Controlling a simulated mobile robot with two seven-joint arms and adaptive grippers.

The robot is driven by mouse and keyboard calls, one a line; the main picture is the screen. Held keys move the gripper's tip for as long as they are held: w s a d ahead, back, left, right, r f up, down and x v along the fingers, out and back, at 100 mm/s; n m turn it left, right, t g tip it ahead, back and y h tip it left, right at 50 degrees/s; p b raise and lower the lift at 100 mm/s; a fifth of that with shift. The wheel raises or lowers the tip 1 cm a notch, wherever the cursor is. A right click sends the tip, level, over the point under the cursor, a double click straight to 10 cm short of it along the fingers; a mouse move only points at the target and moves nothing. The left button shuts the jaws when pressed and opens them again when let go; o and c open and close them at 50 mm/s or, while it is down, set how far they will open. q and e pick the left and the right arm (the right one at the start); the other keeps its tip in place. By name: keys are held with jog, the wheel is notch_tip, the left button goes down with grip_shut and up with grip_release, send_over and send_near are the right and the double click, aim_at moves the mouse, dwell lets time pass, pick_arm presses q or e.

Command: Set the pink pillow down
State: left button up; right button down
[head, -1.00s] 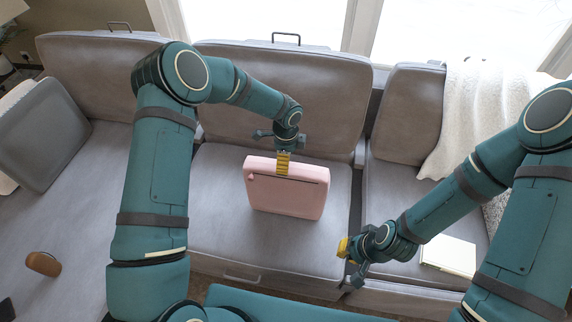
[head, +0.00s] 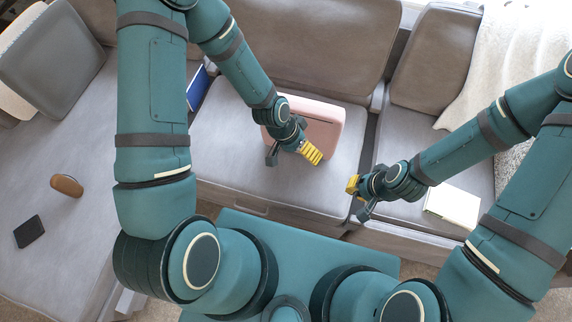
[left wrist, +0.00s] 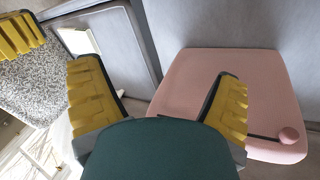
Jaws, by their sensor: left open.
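The pink pillow (head: 322,122) rests on the middle seat of the grey sofa (head: 230,135), partly hidden behind my left gripper in the head view. My left gripper (head: 308,152) is open and empty, in front of and above the pillow. In the left wrist view, the pillow (left wrist: 215,72) lies beyond the left gripper (left wrist: 160,100), whose yellow fingers stand apart with one finger overlapping it in the picture. I cannot tell whether that finger touches it. My right gripper (head: 356,198) hangs near the seat's front edge, away from the pillow; whether its jaws are open is unclear.
A white book (head: 453,205) lies on the right seat near a cream throw (head: 500,70). A brown object (head: 67,185) and a dark flat item (head: 29,231) lie on the left seat. A blue item (head: 198,88) stands behind my left arm. The middle seat's front is clear.

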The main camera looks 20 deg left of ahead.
pick_arm(q)
jog(key=s+a+n+t+y, duration=0.1)
jog(key=s+a+n, duration=0.1)
jog(key=s+n, duration=0.4)
jog(key=shift+s+a+f, duration=0.25)
jog(key=shift+s+a, duration=0.05)
jog(key=shift+a, duration=0.05)
dwell(0.8)
